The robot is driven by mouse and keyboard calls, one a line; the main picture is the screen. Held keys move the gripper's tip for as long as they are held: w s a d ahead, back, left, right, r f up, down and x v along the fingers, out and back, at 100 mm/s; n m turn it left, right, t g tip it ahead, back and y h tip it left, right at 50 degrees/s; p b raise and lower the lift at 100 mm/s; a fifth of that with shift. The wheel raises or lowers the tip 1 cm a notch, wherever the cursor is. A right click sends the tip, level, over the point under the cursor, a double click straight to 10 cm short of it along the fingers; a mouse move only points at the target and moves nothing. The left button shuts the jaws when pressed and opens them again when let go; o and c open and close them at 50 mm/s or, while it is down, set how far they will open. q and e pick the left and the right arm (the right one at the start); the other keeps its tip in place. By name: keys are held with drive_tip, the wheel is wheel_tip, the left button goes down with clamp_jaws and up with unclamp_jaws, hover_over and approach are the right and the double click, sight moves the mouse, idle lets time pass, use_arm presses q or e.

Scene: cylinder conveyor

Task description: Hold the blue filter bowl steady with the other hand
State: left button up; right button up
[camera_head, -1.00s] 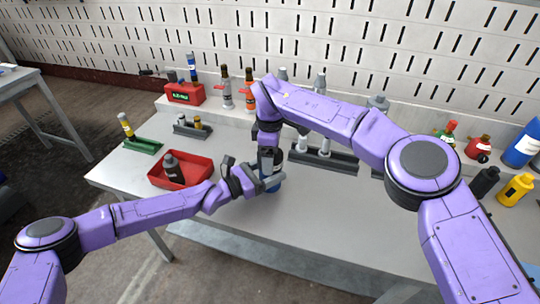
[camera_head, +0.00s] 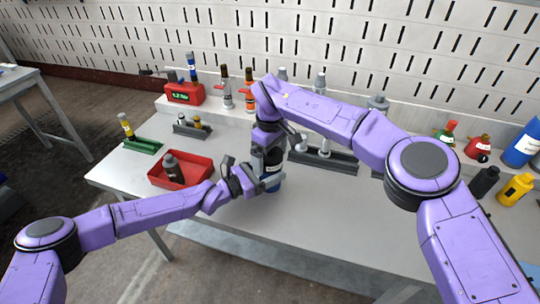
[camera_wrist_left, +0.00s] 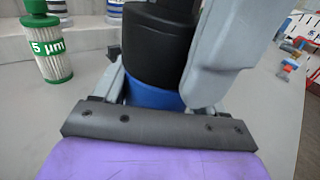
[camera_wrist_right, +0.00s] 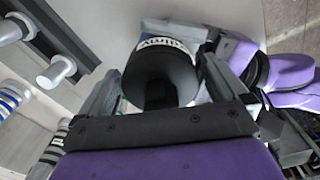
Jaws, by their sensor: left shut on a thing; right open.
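The blue filter bowl (camera_head: 273,184) stands upright on the table in the middle of the head view, below a black top part (camera_head: 272,160). My left gripper (camera_head: 268,181) is shut on the bowl from the left. In the left wrist view, the blue bowl (camera_wrist_left: 153,95) shows between the fingers, under the black part (camera_wrist_left: 158,45). My right gripper (camera_head: 276,142) is open above the bowl, pointing down. In the right wrist view, the black part (camera_wrist_right: 160,75) with a white lettered band lies between its spread fingers.
A red tray (camera_head: 203,168) with a dark bottle lies to the left. A grey rack (camera_head: 335,160) holding pale cylinders stands close behind on the right. In the left wrist view, a green-and-white filter labelled 5 µm (camera_wrist_left: 48,50) stands nearby. The front table is clear.

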drive_tip(key=shift+r, duration=1.2)
drive_tip(key=n, duration=0.4)
drive_tip(key=shift+n, duration=1)
drive_tip(key=shift+n, duration=1)
drive_tip(key=n, duration=0.4)
drive_tip(key=n, duration=0.5)
drive_tip(key=shift+n, duration=0.5)
